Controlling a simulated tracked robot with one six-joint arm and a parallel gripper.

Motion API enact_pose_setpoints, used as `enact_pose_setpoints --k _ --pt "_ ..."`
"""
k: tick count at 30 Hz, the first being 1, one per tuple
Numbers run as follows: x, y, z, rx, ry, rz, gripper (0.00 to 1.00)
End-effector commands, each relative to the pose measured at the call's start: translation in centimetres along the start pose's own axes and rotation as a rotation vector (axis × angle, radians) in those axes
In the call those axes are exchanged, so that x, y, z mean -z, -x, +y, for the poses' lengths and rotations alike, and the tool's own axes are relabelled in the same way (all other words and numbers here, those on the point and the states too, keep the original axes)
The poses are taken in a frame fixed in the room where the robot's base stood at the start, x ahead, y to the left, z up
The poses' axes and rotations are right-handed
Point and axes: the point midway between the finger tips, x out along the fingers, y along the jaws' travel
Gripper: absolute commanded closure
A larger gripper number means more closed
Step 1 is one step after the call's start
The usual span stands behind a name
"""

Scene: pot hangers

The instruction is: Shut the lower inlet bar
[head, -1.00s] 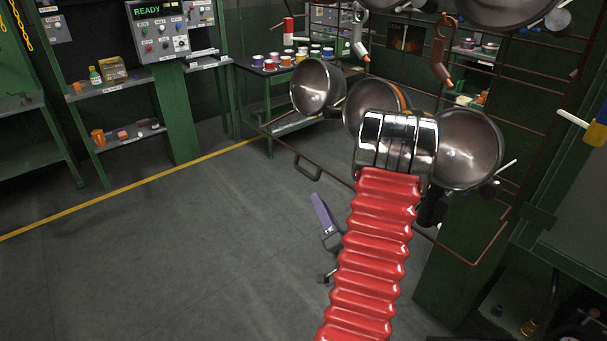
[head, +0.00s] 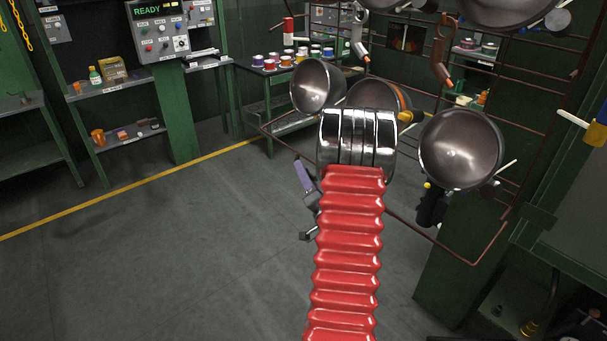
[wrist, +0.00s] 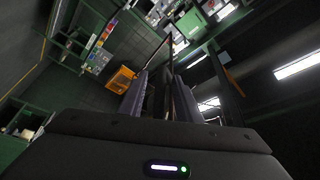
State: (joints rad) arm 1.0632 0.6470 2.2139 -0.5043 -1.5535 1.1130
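A thin brown bar (head: 440,247), which I take to be the lower inlet bar, runs low below the hanging pans in the head view. It bends up at its right end, and its middle is hidden behind my red arm. My gripper (head: 304,176) shows only partly there, left of the arm, with a purple-grey finger overlapping the bar's line. Contact cannot be told. In the wrist view the two fingers of my gripper (wrist: 155,95) stand apart. A thin dark rod shows in line with the gap; whether it lies between the fingers is unclear.
Metal pans (head: 460,150) hang close to the right of my arm, and another pan (head: 318,86) hangs behind it. A table with colourful cups (head: 285,60) stands at the back. The grey floor (head: 150,260) on the left is clear.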

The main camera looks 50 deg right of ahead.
Motion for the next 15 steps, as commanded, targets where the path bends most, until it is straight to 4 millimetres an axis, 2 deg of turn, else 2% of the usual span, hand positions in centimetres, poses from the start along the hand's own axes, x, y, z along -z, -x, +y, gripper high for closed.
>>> enact_pose_setpoints --k 9,15 --pt "0.0 -0.24 -0.01 0.0 0.0 0.0 0.69" --pt "0.0 -0.23 -0.01 0.0 0.0 0.0 0.83"
